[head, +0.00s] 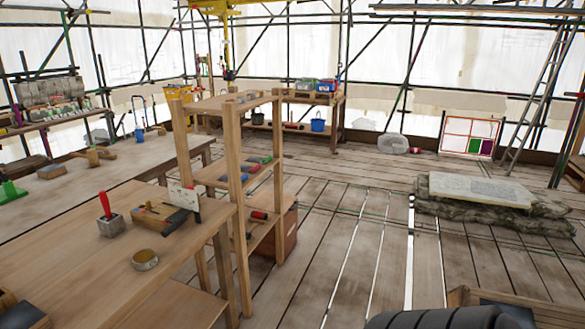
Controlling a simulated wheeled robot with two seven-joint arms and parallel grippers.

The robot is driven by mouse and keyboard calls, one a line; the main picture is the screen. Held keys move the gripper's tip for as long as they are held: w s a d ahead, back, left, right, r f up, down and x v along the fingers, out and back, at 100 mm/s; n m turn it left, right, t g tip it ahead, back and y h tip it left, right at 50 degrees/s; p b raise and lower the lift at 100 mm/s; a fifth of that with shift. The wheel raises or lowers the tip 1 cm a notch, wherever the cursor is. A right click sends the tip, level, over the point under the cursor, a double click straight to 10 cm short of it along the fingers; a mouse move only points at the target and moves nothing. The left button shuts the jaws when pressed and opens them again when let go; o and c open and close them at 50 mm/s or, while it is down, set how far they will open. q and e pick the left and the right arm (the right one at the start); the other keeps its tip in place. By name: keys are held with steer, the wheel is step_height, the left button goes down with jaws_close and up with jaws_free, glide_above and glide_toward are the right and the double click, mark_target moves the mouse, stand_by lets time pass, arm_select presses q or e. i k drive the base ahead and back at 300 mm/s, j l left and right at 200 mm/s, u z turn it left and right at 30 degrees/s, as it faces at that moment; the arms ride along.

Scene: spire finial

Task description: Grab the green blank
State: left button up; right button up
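A wooden shelf rack (234,165) stands left of the middle in the head view. Several small coloured blocks lie on its middle shelf; one of them, a small greenish block (252,169), may be the green blank, but it is too small to be sure. A red block (262,160) lies beside it. Neither of my grippers shows in this view.
A workbench (90,270) at front left bears a red-handled tool in a grey block (110,225), a wooden block (160,216) and a round tin (145,260). A stone slab (480,189) lies at right. The plank floor (340,230) between is clear.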

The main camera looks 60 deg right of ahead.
mark_target(261, 160)
steer(key=l+z, duration=0.35)
steer(key=i+l+z, duration=0.3)
steer(key=l, duration=0.2)
steer(key=l+z, duration=0.35)
steer(key=i+l, duration=0.15)
steer(key=l, duration=0.15)
steer(key=i+l, duration=0.15)
steer(key=l, duration=0.15)
steer(key=i+l, duration=0.1)
steer(key=l, duration=0.2)
steer(key=z, duration=0.05)
